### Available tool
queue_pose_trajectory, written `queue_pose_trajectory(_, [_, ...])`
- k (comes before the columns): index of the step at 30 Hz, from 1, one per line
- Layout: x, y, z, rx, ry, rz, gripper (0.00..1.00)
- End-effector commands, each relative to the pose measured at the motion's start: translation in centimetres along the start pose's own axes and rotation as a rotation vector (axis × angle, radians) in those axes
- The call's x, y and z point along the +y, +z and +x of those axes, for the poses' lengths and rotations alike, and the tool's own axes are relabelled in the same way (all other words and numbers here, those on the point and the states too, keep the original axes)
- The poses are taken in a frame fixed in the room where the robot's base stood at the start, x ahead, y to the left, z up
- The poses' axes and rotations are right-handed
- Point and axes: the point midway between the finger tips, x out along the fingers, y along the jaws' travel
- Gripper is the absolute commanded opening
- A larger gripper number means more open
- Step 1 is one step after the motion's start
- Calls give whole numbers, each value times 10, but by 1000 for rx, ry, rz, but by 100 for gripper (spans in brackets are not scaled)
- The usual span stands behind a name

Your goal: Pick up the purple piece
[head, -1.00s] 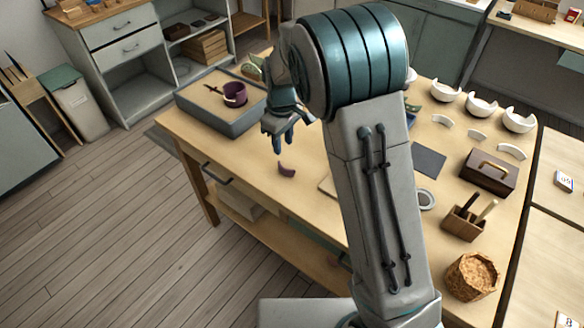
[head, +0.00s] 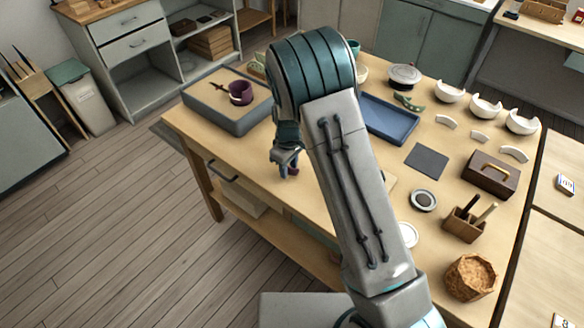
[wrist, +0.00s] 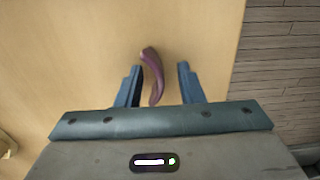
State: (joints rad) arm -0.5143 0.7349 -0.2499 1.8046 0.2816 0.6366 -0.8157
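The purple piece (wrist: 153,76) is a curved, tapering shard lying on the wooden table (wrist: 60,60). In the wrist view it sits between the two blue fingers of my gripper (wrist: 160,88), closer to the left finger, and its far end reaches past the fingertips. My gripper is open, with a gap on both sides of the piece. In the head view my gripper (head: 287,170) is low over the table's front edge, and only a small part of the purple piece (head: 294,171) shows beside the fingers.
A purple cup (head: 241,93) stands in a grey tray (head: 225,118) at the table's left end. A blue tray (head: 388,118), broken white bowls (head: 485,106), a dark box (head: 489,174) and a brush holder (head: 463,224) lie to the right. The table edge is close to the piece.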

Motion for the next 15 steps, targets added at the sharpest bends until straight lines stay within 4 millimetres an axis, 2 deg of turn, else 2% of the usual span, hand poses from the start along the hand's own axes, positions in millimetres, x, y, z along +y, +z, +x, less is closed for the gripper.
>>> queue_pose_trajectory(4, [0,0,0,0,0,0,34])
queue_pose_trajectory(6, [0,0,0,0,0,0,15])
queue_pose_trajectory(8, [0,0,0,0,0,0,0])
queue_pose_trajectory(15, [0,0,0,0,0,0,0])
